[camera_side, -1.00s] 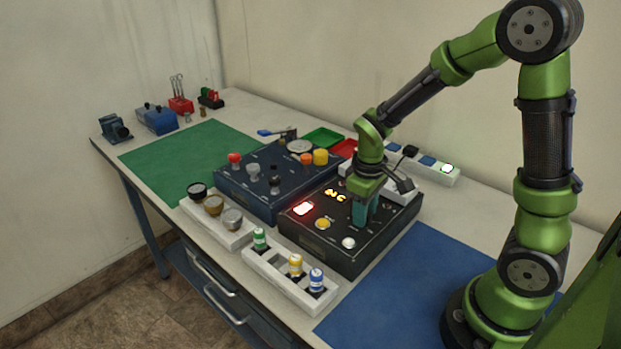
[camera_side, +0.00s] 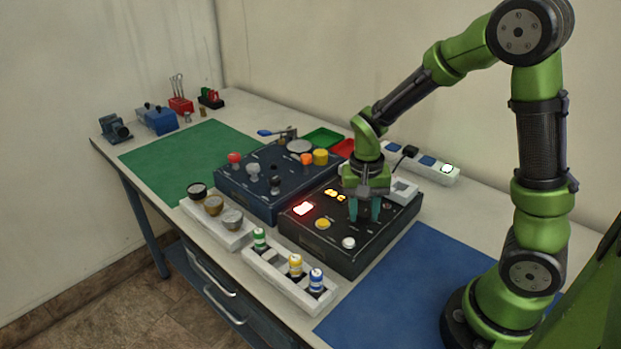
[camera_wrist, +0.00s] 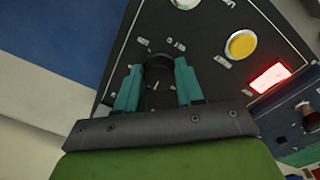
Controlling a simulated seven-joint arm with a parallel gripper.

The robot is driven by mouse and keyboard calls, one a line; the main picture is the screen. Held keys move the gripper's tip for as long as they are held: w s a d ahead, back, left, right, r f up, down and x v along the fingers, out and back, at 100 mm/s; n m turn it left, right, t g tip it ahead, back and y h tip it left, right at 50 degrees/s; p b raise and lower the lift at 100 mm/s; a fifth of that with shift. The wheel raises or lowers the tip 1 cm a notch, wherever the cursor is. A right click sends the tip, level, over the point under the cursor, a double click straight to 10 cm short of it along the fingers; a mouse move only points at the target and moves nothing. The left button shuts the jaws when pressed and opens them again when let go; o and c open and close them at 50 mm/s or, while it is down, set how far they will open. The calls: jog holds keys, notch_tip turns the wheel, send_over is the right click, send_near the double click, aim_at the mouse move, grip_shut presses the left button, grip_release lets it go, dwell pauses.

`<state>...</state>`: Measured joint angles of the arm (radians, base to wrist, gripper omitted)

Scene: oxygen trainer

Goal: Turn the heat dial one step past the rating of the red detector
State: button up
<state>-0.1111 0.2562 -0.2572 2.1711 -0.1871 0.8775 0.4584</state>
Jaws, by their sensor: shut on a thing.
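The heat dial (camera_wrist: 157,64) is a dark round knob on the black control box (camera_side: 335,252). It shows between my teal fingertips in the wrist view. My gripper (camera_side: 364,214) points down over the box and is shut on the dial; the fingers (camera_wrist: 157,84) lie on either side of it. In the side view the fingers and wrist mostly hide the dial, and its setting is not readable. Beside it, an amber display (camera_side: 335,195) is lit but too small to read surely. I cannot make out a red detector; green (camera_side: 260,239), yellow (camera_side: 295,265) and blue (camera_side: 317,280) capped cylinders stand in a white rack (camera_side: 262,270).
The box carries a glowing red display (camera_side: 303,209), a yellow button (camera_side: 323,224) and a white button (camera_side: 348,243). A dark blue box with knobs (camera_side: 245,195) stands left of it. A blue mat (camera_side: 400,285) in front is clear. A power strip (camera_side: 440,174) lies behind.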

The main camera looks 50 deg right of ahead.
aim_at(361, 210)
jog(key=m, duration=0.6)
jog(key=shift+w+m, duration=0.1)
jog(key=shift+m, duration=0.2)
jog(key=m, duration=0.6)
jog(key=shift+y, duration=0.3)
jog(key=shift+m, duration=0.4)
jog(key=o, duration=1)
jog(key=shift+o, duration=0.2)
notch_tip(361, 210, up, 17)
jog(key=shift+w+d, duration=0.25)
jog(key=shift+w, duration=0.15)
